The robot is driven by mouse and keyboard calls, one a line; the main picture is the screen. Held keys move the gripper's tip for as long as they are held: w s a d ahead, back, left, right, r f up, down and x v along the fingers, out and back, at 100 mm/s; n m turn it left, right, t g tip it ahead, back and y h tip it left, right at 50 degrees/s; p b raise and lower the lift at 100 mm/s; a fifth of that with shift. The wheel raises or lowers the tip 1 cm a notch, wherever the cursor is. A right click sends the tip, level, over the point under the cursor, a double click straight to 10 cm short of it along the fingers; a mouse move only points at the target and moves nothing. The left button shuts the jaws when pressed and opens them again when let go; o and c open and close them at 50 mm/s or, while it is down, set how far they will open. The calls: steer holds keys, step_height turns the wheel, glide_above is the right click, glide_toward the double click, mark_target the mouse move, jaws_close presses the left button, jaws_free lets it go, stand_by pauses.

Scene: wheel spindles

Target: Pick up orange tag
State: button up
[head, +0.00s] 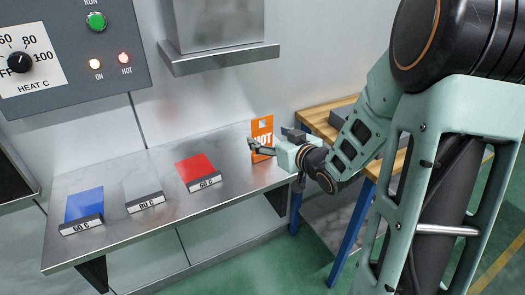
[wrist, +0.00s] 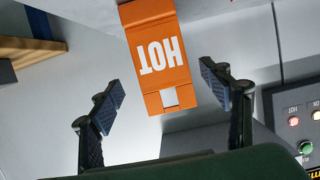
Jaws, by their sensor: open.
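The orange tag (head: 262,136) reads HOT and stands upright near the right end of the steel shelf in the head view. In the wrist view the orange tag (wrist: 156,55) appears upside down, with a small pale square near its narrow end. My gripper (head: 262,147) is open and close to the tag; its near finger overlaps the tag in the head view. In the wrist view my gripper (wrist: 163,100) has its two fingers apart, one on each side of the tag's lower end in the picture. I cannot tell whether a finger touches the tag.
The steel shelf (head: 150,235) holds a blue card (head: 85,204), a grey card (head: 142,184) and a red card (head: 195,167), each with a labelled holder. A control panel (head: 70,50) and a metal hood (head: 218,55) are above. A wooden-topped bench (head: 318,120) stands right.

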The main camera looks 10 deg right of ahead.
mark_target(263, 135)
steer(key=x, duration=0.4)
steer(key=shift+a+f, duration=0.2)
steer(key=shift+c, duration=0.3)
steer(key=c, duration=1.5)
steer(key=shift+c, duration=0.6)
steer(key=shift+r, duration=0.15)
